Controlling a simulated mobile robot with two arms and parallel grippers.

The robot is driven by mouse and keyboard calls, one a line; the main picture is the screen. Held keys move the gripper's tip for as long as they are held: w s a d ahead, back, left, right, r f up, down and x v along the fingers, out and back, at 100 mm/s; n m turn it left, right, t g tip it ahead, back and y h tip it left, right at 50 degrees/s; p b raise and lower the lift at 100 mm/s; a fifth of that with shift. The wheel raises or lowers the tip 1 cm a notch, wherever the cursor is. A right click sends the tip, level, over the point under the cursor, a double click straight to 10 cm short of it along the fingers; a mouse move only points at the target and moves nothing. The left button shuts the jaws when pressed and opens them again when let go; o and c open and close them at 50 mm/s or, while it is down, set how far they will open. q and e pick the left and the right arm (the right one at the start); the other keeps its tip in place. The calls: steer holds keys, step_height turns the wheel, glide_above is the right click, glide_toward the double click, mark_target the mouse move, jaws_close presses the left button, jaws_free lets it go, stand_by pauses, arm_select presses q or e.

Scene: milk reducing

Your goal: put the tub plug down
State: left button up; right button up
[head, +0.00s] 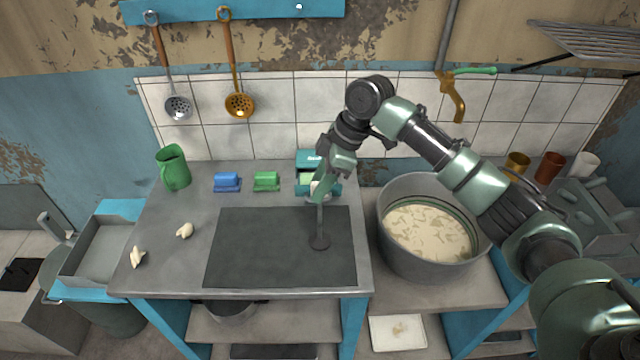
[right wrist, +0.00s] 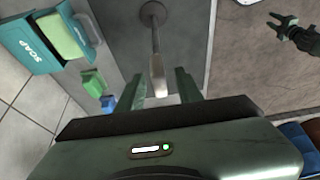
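The tub plug is a dark round disc (head: 319,242) with a thin upright rod and a pale handle. Its disc is over the dark mat (head: 250,250) on the metal counter and looks to rest on it. My right gripper (head: 319,189) is at the top of the rod. In the right wrist view, the pale handle (right wrist: 158,82) lies between the two fingers of my right gripper (right wrist: 160,86), with a gap on each side, so it looks open. My left gripper (right wrist: 282,22) shows small in the right wrist view, apart from the plug, its fingers spread and empty.
A teal soap box (head: 312,160) stands behind the plug, beside green (head: 266,181) and blue (head: 227,182) blocks. A green jug (head: 173,168) is at the back left. A large metal tub (head: 400,250) of pale liquid stands right. The mat's left part is clear.

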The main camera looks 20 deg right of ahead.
steer(key=b+v, duration=0.1)
steer(key=v, duration=1.1)
steer(key=shift+b, duration=0.35)
steer(key=shift+s, duration=0.1)
